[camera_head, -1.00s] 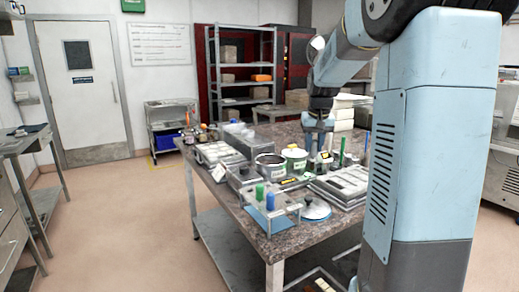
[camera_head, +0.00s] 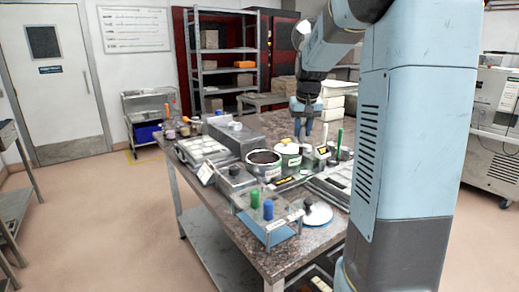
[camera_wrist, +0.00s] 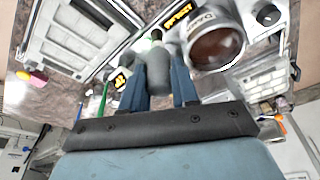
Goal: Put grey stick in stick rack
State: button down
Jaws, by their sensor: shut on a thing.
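The stick rack (camera_head: 281,236) is a clear stand with a blue base at the near edge of the table in the head view. A green stick and a blue stick stand upright in it. My gripper (camera_head: 303,134) is above the far part of the table, behind and to the right of the rack. In the wrist view my gripper (camera_wrist: 159,88) has its two blue fingers closed around a grey cylinder, which I take to be the grey stick (camera_wrist: 158,76). The stick cannot be made out in the head view.
A dark-filled pot (camera_head: 263,163) and a white-lidded pot (camera_head: 287,149) stand between my gripper and the rack. Mould trays (camera_head: 202,148), a grey box (camera_head: 236,138) and an upright green stick (camera_head: 339,140) crowd the table.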

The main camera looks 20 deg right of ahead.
jog(key=shift+w+a, duration=0.15)
jog(key=shift+a, duration=0.55)
jog(key=s+a+f+n, duration=0.1)
jog(key=a+f+n, duration=0.1)
jog(key=a+f, duration=0.2)
jog(key=s+a+f+n+y, duration=0.1)
jog(key=a+f, duration=0.3)
jog(key=a, duration=0.5)
jog(key=shift+s+f+n, duration=0.15)
jog(key=shift+f+n, duration=0.1)
jog(key=shift+n, duration=0.15)
jog(key=shift+s, duration=0.15)
dwell(0.9)
jog(key=shift+f, duration=2.8)
jog(key=shift+f, duration=0.1)
